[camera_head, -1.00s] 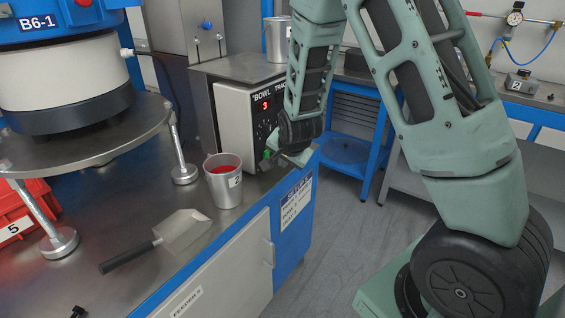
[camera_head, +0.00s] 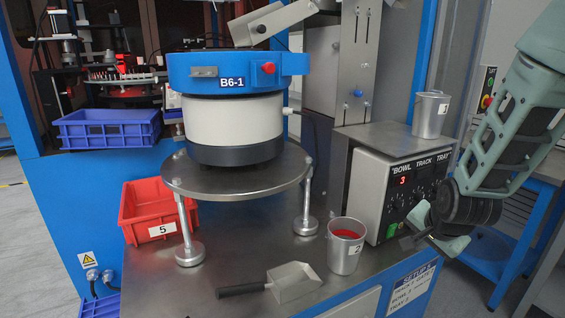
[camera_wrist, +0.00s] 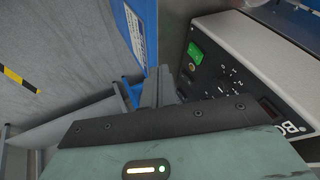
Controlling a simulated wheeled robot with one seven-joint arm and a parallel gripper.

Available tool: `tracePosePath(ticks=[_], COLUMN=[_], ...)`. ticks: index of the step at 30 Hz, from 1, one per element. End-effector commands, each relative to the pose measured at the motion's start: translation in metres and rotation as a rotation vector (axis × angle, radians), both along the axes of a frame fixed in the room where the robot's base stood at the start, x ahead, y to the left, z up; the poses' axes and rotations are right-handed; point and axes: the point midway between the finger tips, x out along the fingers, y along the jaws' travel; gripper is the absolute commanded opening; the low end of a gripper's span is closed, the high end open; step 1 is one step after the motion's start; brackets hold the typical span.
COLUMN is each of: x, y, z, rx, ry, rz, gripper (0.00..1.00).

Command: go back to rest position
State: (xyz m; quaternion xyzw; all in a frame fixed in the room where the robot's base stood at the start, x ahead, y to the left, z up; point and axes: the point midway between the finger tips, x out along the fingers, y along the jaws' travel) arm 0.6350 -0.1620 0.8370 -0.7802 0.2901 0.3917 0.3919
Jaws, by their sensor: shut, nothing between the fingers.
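My gripper (camera_head: 410,240) is at the right in the head view, in front of the lower right part of the control box (camera_head: 372,190). Its fingers are together with nothing between them. The grey-green arm rises from it to the upper right edge. In the wrist view the dark fingers of my gripper (camera_wrist: 160,86) point away from the camera, just left of the control box (camera_wrist: 240,75) with its green switch. I cannot tell how far the fingers are from the box.
A metal cup (camera_head: 345,246) with red contents and a scoop (camera_head: 293,282) are on the bench near the gripper. Another cup (camera_head: 430,114) stands on the control box. A bowl feeder (camera_head: 235,120), red bin (camera_head: 158,212) and blue bin (camera_head: 110,128) are further left. A blue-framed table (camera_head: 510,250) is at right.

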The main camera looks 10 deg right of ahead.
Motion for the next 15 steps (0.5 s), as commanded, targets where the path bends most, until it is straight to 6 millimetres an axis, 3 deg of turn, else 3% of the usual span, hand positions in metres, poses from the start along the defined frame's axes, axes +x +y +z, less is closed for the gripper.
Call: tracePosePath(ticks=[5, 9, 12, 15], x=[-0.034, -0.092, -0.134, -0.176], y=[0.093, 0.165, 0.196, 0.215], z=[0.013, 0.029, 0.039, 0.048], rx=[0.000, -0.050, -0.108, -0.176], ry=[0.126, 0.249, 0.318, 0.381], rz=[0.379, 0.793, 1.054, 1.290], gripper=[0.00, 0.00, 0.00, 0.00])
